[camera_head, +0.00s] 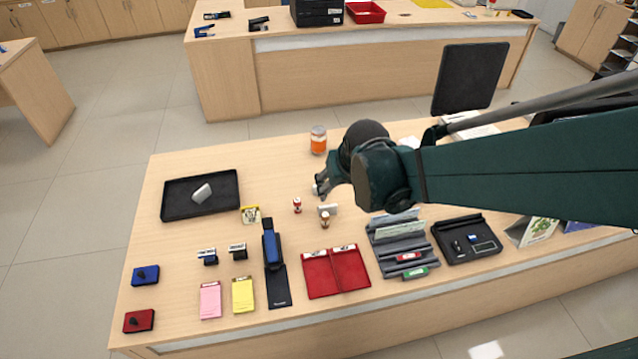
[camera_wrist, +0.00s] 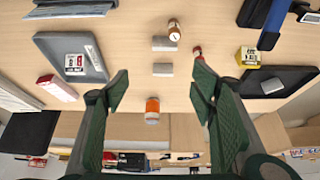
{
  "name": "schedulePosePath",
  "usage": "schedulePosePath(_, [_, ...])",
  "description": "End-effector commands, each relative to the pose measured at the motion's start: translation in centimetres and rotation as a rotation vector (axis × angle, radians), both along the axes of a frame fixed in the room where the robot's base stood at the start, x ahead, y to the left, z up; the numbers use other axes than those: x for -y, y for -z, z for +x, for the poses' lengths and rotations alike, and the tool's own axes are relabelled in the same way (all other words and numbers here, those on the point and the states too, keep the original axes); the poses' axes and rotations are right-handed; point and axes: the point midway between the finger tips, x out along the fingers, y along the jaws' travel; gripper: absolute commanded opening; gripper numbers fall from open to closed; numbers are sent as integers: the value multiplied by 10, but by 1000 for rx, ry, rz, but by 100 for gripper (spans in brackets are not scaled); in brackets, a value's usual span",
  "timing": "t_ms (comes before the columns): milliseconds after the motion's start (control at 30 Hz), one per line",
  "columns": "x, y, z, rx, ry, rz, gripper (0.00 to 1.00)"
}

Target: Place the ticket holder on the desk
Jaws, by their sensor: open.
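No object is clearly marked as the ticket holder. Small grey-white blocks are the likely candidates. One block (camera_wrist: 163,69) lies on the desk (camera_head: 180,240) ahead of my fingers, and a second block (camera_head: 329,210) stands nearby. A third, similar piece (camera_head: 202,194) lies tilted in the black tray (camera_head: 170,214). My gripper (camera_wrist: 160,85) is open and empty, its fingers spread on either side of the first block in the wrist view. In the head view my gripper (camera_head: 322,186) is above the desk's middle and partly hides that block.
An orange jar (camera_head: 318,141) stands behind my gripper. Two small bottles (camera_head: 297,205) (camera_head: 325,220) are close in front.

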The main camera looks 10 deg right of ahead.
Motion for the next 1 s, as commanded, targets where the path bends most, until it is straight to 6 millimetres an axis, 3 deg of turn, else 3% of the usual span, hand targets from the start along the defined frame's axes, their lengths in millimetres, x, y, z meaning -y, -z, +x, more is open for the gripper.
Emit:
schedulePosePath(600, [-12, 91, 46, -59, 1, -3, 56])
schedulePosePath(800, [-14, 108, 51, -70, 2, -4, 56])
schedulePosePath(1000, [-14, 112, 52, -72, 2, -4, 56])
